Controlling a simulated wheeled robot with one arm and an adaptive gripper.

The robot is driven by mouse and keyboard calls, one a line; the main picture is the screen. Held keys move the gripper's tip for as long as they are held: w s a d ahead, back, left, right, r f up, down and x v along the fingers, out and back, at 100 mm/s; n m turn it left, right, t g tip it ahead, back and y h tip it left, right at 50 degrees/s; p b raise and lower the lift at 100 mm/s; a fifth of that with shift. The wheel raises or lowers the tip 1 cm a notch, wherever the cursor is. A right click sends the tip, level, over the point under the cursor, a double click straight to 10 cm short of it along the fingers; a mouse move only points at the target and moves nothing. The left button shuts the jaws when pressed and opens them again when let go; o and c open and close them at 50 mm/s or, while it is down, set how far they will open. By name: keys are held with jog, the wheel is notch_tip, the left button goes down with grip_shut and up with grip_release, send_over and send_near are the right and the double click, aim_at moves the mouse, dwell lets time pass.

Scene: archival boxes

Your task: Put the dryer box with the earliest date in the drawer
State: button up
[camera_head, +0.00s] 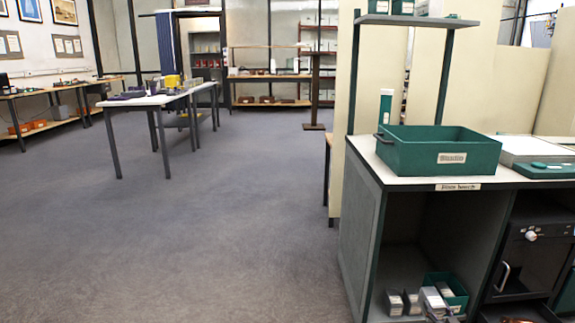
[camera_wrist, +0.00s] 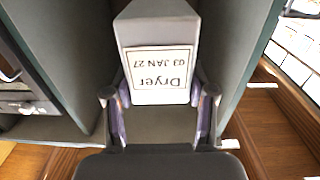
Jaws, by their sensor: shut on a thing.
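My gripper (camera_wrist: 160,97) is shut on a pale grey dryer box (camera_wrist: 158,30), with one finger on each side. Its white label reads "Dryer 03 JAN 27", upside down in the wrist view. Grey panels flank the box on both sides. In the head view, small grey boxes (camera_head: 394,302) stand in the lower bay of the bench, next to a green bin (camera_head: 457,293); their labels are too small to read. The dark cabinet (camera_head: 530,255) to the right of the bay has a pale handle and a knob. Which part is the drawer, I cannot tell for sure.
A green labelled tray (camera_head: 437,155) stands on the bench top (camera_head: 400,180). A shelf post (camera_head: 443,80) rises behind it. Grey floor (camera_head: 200,240) is open to the left. A white table (camera_head: 150,101) stands farther back.

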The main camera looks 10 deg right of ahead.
jog(key=w+a+r, duration=0.2)
jog(key=a+r, duration=1)
jog(key=a, duration=0.1)
jog(key=w+a+r+n+y, duration=0.1)
jog(key=w+a+r, duration=0.2)
jog(key=a+r, duration=1)
jog(key=w+a+r+y, duration=0.1)
jog(key=w+a+r, duration=0.2)
jog(key=a+r, duration=0.9)
jog(key=shift+w+a+r, duration=0.25)
jog(key=shift+a+r, duration=0.1)
jog(key=shift+a, duration=0.8)
notch_tip(320, 180, up, 37)
jog(key=p, duration=3.7)
jog(key=shift+f, duration=0.1)
